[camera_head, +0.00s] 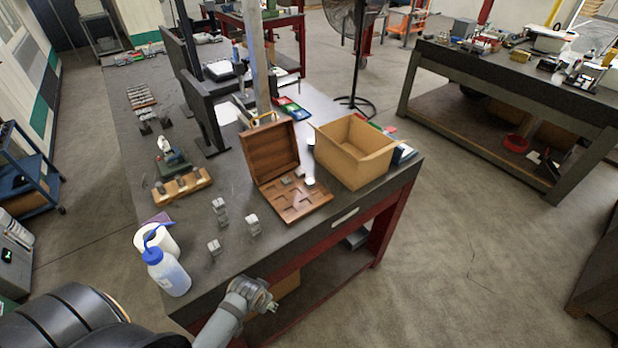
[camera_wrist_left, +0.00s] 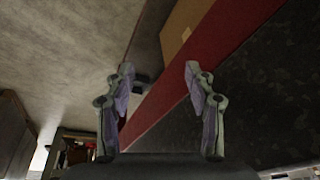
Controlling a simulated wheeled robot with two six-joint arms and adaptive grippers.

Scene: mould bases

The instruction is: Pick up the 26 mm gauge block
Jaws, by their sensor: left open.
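Small grey metal blocks stand on the dark table in the head view: one at the back (camera_head: 220,210), one to the right (camera_head: 253,225), one in front (camera_head: 214,247). Which is the 26 mm gauge block cannot be told, as no marking is readable. An open wooden case (camera_head: 311,207) with recesses, a few small pieces in it, stands right of them. My left gripper (camera_head: 270,300) is just off the table's near edge, apart from the blocks. In the wrist view the left gripper (camera_wrist_left: 158,88) is open and empty, facing the red table frame. My right gripper is not in view.
A cardboard box (camera_head: 372,153) stands right of the case. A squeeze bottle (camera_head: 168,275) and a white roll (camera_head: 160,240) stand at the near left. Bare tabletop surrounds the blocks.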

